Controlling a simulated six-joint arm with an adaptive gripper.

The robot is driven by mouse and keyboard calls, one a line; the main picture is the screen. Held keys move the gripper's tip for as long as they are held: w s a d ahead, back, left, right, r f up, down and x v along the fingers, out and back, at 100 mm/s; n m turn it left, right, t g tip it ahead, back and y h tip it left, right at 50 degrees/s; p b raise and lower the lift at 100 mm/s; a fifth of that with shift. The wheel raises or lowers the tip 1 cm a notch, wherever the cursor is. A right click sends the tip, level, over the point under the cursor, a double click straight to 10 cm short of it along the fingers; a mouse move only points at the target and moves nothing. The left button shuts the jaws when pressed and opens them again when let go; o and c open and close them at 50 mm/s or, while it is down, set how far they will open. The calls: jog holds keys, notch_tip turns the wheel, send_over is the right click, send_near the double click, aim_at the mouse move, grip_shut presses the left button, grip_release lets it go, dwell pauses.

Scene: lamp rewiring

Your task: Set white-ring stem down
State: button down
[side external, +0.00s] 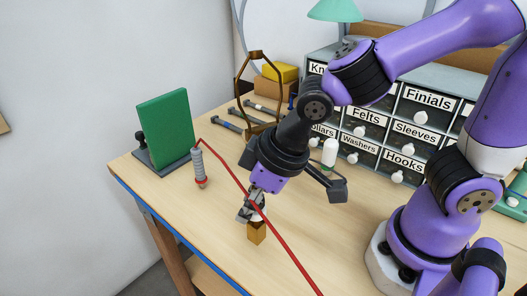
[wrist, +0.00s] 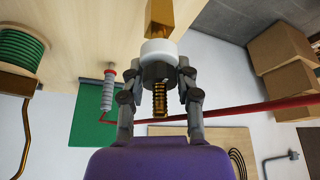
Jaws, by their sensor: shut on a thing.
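My gripper (side external: 252,210) points down over the front of the table. It is shut on the white-ring stem, whose white ring (wrist: 160,51) sits between the fingertips in the wrist view, where my gripper (wrist: 159,74) also shows. The stem's brass threaded end (wrist: 160,99) points back toward my palm. Its square brass body (wrist: 172,18) extends beyond the ring, away from my palm. In the side view the brass body (side external: 256,232) is below the fingers, upright and at or just above the tabletop; I cannot tell whether it touches.
A red cord (side external: 283,246) runs diagonally close past my gripper. A grey ribbed post (side external: 199,166) and a green board (side external: 166,130) stand to the left. Labelled drawers (side external: 372,135), a brass frame (side external: 258,92) and tools (side external: 228,126) are behind. Table (side external: 222,222) left of my gripper is clear.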

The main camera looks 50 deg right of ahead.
jog(key=shift+f, duration=1.35)
jog(key=c, duration=0.6)
grip_release()
jog(key=shift+f, duration=0.15)
jog(key=v, duration=1.2)
jog(key=d+m, duration=0.1)
jog(key=d, duration=0.2)
jog(key=d+m+t+h, duration=0.1)
jog(key=d+m, duration=0.1)
jog(key=d, duration=0.2)
jog(key=d+m, duration=0.2)
jog(key=d, duration=0.2)
jog(key=shift+w+d+f+h, duration=0.15)
jog(key=shift+w+d+h, duration=0.1)
jog(key=shift+h, duration=0.15)
